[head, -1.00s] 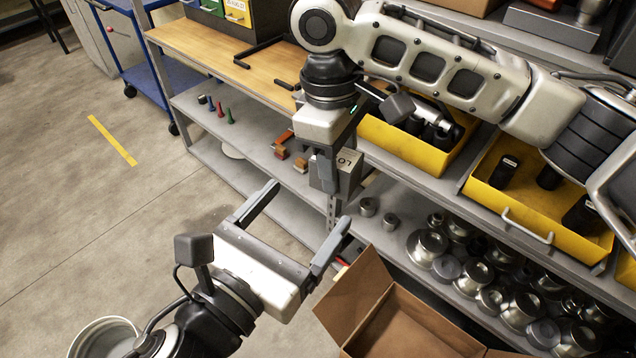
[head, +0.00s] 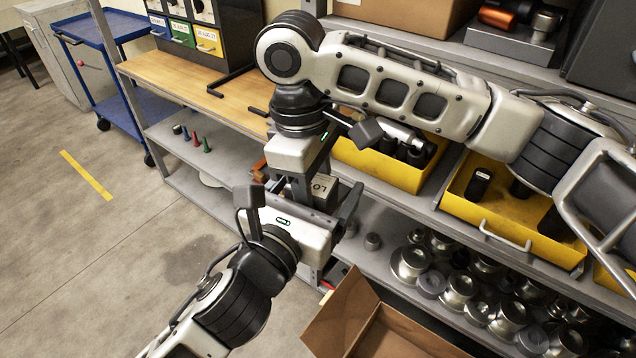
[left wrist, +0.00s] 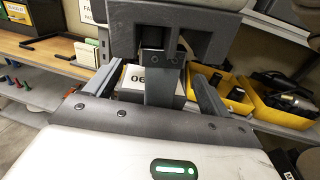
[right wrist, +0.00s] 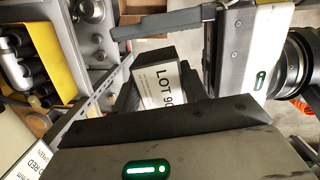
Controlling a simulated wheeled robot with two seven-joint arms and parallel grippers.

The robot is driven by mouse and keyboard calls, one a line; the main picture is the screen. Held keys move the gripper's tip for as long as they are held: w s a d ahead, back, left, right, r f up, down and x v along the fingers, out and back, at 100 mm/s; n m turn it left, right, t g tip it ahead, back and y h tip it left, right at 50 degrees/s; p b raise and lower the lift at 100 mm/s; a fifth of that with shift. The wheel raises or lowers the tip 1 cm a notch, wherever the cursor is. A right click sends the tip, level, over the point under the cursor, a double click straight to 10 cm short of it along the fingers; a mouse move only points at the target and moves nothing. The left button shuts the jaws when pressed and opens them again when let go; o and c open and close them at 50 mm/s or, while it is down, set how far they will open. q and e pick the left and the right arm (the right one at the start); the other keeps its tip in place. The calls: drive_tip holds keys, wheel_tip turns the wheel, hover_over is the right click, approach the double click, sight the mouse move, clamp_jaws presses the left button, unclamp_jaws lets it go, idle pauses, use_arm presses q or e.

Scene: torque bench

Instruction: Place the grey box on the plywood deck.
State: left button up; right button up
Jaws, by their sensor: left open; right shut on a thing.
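The grey box (head: 322,187), with a white LOT label, is in my right gripper (head: 306,170), which points down and is shut on it. The box also shows in the left wrist view (left wrist: 139,79) and the right wrist view (right wrist: 155,82). My left gripper (head: 308,190) is open, with its fingers reaching toward the box, one to each side of it. I cannot tell whether they touch it. The left gripper hides part of the box in the head view. The plywood deck (head: 188,70) is the wooden shelf top at upper left.
Small coloured pegs are on the grey shelf below. Yellow bins (head: 505,215), metal parts and an open carton (head: 375,325) lie to the right.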

use_arm(q)
drive_tip(key=shift+s+d, duration=0.1)
drive_tip(key=c, duration=1.2)
drive_tip(key=shift+r, duration=0.1)
drive_tip(key=shift+c, duration=1)
use_arm(e)
drive_tip(key=o, duration=1.1)
drive_tip(key=shift+a, duration=0.1)
drive_tip(key=o, duration=0.3)
